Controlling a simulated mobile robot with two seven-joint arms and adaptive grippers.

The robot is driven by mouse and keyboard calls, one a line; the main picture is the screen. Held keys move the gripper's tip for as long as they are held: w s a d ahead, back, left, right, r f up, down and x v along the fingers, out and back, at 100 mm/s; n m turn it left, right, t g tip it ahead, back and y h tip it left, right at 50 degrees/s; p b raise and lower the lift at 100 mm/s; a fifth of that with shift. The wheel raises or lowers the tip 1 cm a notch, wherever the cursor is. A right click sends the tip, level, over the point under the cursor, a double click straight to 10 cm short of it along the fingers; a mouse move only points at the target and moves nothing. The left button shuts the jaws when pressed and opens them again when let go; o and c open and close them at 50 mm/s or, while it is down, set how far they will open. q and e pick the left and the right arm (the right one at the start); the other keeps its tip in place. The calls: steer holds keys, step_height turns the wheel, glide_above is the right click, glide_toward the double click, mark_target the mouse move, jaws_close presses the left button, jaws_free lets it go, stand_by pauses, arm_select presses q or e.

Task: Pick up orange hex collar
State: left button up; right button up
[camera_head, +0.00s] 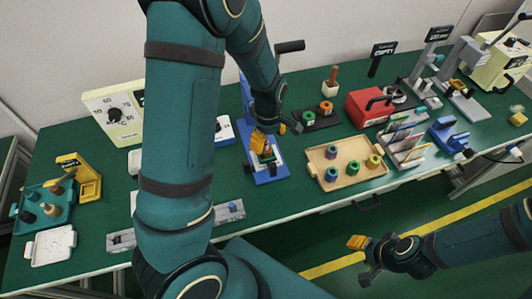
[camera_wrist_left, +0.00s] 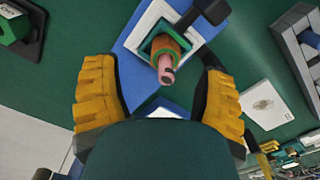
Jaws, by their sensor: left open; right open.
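My left gripper (camera_head: 263,146) is open above a blue stand (camera_head: 272,178) with a white plate. In the left wrist view, its yellow fingers (camera_wrist_left: 160,100) stand wide apart with nothing between the tips. Ahead of them, an orange collar (camera_wrist_left: 178,43) sits around a pink-tipped post (camera_wrist_left: 166,70), with a green ring at its edge, inside a teal square frame (camera_wrist_left: 147,43). I cannot tell whether this collar is hexagonal. In the head view the gripper largely hides this spot. My right gripper (camera_head: 361,257) is open and empty in front of the table, over the floor.
A tan tray (camera_head: 343,182) with several coloured pieces stands right of the stand. Behind it, a dark mat (camera_head: 310,123) carries green and orange pieces. A red box (camera_head: 364,106) is farther right. A black lever (camera_wrist_left: 205,15) rises close by the post.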

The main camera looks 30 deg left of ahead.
mark_target(267, 151)
arm_select(q)
steer(key=f, duration=0.1)
steer(key=f+b, duration=0.1)
steer(key=f, duration=0.3)
steer(key=shift+s+b, duration=0.35)
steer(key=shift+d, duration=0.1)
jaws_close()
